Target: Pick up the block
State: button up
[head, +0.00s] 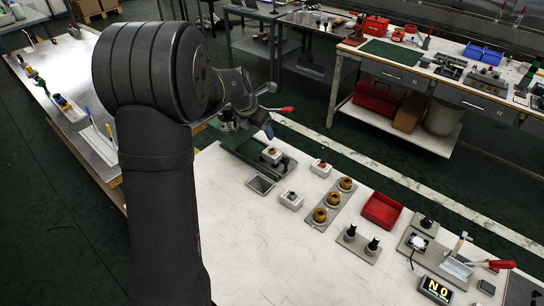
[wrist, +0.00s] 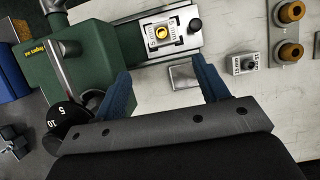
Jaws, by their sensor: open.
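No item is plainly marked as the block. A small flat grey square piece (wrist: 182,76) lies on the white table between and beyond my fingertips in the wrist view; it also shows in the head view (head: 261,184). A blue piece (wrist: 12,78) at the left edge of the wrist view is partly cut off. My gripper (wrist: 160,67) is open, its two blue fingers apart with nothing held between them. In the head view my gripper (head: 267,130) hangs above the back left of the table, partly hidden behind my arm.
The table's near left is clear.

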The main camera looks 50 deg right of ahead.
send_near(271, 150)
jog(key=x, duration=0.4)
jog(key=shift+w+d+f, duration=0.1)
jog(key=shift+f, duration=0.2)
jog(key=shift+x, duration=2.75)
jog(key=c, duration=1)
jog(key=shift+r, duration=0.1)
